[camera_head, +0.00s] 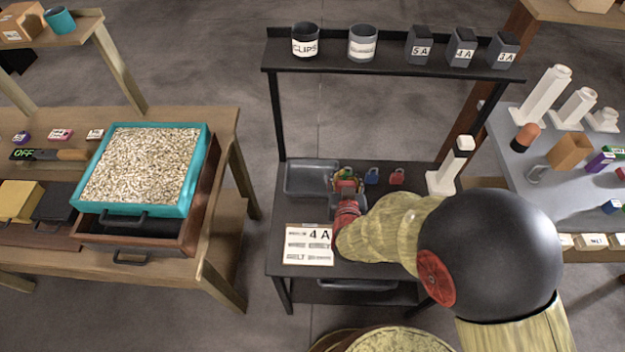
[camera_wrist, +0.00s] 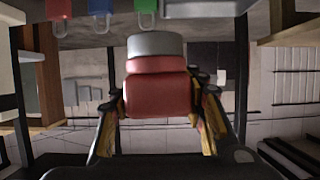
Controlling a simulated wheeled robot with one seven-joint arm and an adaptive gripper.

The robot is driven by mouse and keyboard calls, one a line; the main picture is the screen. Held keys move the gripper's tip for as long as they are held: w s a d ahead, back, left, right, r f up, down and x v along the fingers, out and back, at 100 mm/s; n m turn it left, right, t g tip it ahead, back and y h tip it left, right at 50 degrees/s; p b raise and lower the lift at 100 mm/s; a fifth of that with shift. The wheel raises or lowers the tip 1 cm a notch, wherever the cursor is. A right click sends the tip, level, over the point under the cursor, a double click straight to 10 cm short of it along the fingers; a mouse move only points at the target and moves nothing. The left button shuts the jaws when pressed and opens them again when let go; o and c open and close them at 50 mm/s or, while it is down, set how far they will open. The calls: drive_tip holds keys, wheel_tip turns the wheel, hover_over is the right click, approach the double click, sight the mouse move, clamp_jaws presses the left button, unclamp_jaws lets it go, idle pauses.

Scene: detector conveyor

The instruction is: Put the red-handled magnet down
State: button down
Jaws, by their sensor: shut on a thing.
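My gripper (camera_wrist: 158,115) is shut on the red-handled magnet (camera_wrist: 158,92), a rounded red block with a grey round end (camera_wrist: 155,45) pointing away from the fingers in the wrist view. One finger lies on each side of the red part. In the head view my gripper (camera_head: 347,182) is over the dark bench, between the grey tray and the padlocks; the magnet cannot be made out clearly there. Whether the magnet touches any surface cannot be told.
On the dark bench (camera_head: 290,272) are a grey tray (camera_head: 312,180), a blue padlock (camera_head: 371,176), a red padlock (camera_head: 397,177) and a paper sign (camera_head: 309,245). A green padlock (camera_wrist: 146,12) shows in the wrist view. A white stepped piece (camera_head: 447,175) stands right.

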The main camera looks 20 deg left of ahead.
drive_tip(key=a, duration=0.2)
drive_tip(key=b, duration=0.3)
hover_over(312, 178)
drive_tip(key=f, duration=0.9)
drive_tip(key=shift+s+d+f, duration=0.1)
drive_tip(key=shift+s+f, duration=0.1)
drive_tip(key=shift+w+f, duration=0.1)
drive_tip(key=shift+f, duration=0.15)
drive_tip(key=shift+f+b, duration=0.6)
drive_tip(key=shift+f, duration=0.85)
drive_tip(key=shift+f, duration=0.2)
drive_tip(key=c, duration=1)
unclamp_jaws()
